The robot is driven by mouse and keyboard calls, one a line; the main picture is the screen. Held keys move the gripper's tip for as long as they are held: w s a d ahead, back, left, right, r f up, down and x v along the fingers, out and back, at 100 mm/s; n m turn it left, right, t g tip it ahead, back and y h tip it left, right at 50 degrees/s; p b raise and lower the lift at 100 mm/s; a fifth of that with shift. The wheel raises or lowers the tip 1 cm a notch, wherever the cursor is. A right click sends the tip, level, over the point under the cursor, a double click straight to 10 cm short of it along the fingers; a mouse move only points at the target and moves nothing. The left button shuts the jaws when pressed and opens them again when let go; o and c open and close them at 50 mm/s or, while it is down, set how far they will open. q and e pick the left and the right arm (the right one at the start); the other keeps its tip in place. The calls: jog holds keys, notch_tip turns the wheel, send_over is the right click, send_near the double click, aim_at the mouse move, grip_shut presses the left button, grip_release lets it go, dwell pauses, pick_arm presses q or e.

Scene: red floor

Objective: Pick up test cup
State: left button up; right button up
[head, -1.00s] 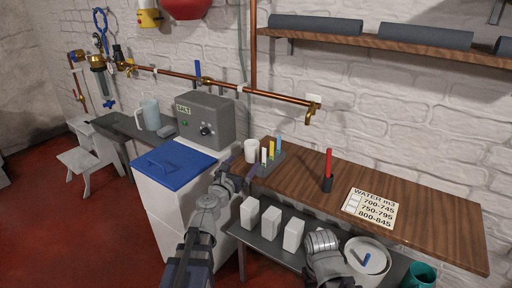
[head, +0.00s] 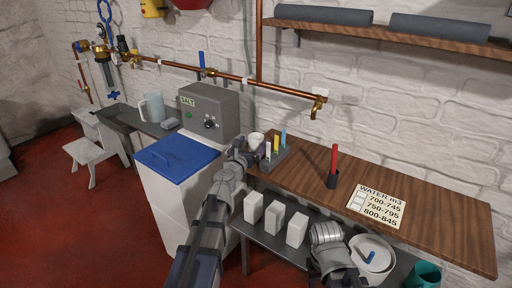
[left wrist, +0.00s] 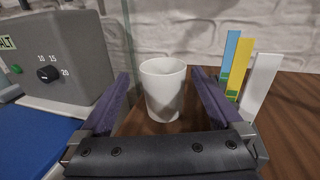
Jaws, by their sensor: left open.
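The test cup is a small white cup (left wrist: 162,90) standing upright on the wooden counter in the left wrist view. It also shows in the head view as a partly hidden white cup (head: 257,139), just behind my left gripper (head: 243,156). In the left wrist view my left gripper (left wrist: 158,105) is open, with one purple finger on each side of the cup. The cup appears between or just beyond the fingertips, and I see no contact. My right arm shows at the lower right of the head view, but its fingertips cannot be made out.
A holder with blue, yellow and white strips (head: 275,152) stands close right of the cup. The grey SALT box (head: 208,115) and blue-lidded bin (head: 177,155) are to the left. White blocks (head: 274,220) sit on the lower shelf. A red marker (head: 334,165) stands farther right.

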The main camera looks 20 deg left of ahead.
aim_at(258, 136)
pick_arm(q)
jog(key=shift+w+d+f, duration=0.1)
jog(key=shift+w+d, duration=0.1)
jog(key=shift+w, duration=1.15)
jog(key=shift+w+d, duration=0.2)
jog(key=shift+w, duration=1.1)
jog(key=shift+s, duration=0.1)
jog(key=shift+c, duration=0.2)
jog(key=c, duration=1.3)
notch_tip(258, 136, up, 10)
jog(key=p, duration=1)
